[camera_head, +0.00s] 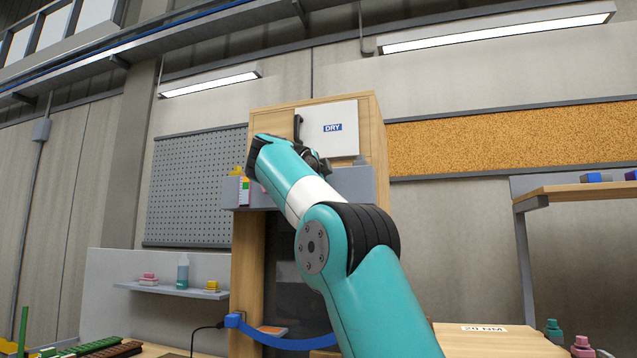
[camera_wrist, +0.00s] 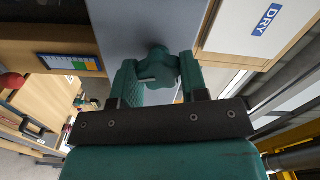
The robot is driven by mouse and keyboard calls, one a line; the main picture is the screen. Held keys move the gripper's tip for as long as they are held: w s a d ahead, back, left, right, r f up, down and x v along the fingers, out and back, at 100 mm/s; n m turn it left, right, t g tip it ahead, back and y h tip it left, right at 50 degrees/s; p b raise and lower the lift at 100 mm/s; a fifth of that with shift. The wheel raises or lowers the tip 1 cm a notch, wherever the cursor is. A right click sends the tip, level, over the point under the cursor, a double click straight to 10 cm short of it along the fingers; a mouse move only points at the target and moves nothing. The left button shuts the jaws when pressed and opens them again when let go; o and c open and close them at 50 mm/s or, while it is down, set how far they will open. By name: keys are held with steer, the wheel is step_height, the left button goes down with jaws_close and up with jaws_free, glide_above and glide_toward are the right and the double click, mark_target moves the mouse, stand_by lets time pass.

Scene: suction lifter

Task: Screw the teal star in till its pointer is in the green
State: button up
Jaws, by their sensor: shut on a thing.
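The teal star (camera_wrist: 158,66) is a lobed knob against a grey panel (camera_wrist: 150,22) in the wrist view. My gripper (camera_wrist: 158,78) is shut on it, one teal finger on each side. A short pale bar shows at the star's near side; I cannot tell whether it is the pointer. No pointer reading can be made out. In the head view my arm hides the star and my fingers.
A white door (camera_head: 330,130) marked DRY with a dark handle sits above the grey ledge (camera_head: 356,186) on a wooden cabinet. A blue hose (camera_head: 290,341) runs low in front. A shelf (camera_head: 172,290) with small items is at left, a wooden shelf (camera_head: 580,192) at right.

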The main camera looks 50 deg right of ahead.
steer(key=shift+d+f+m, duration=0.1)
steer(key=shift+f+m, duration=0.05)
steer(key=shift+m, duration=1.45)
steer(key=o, duration=0.9)
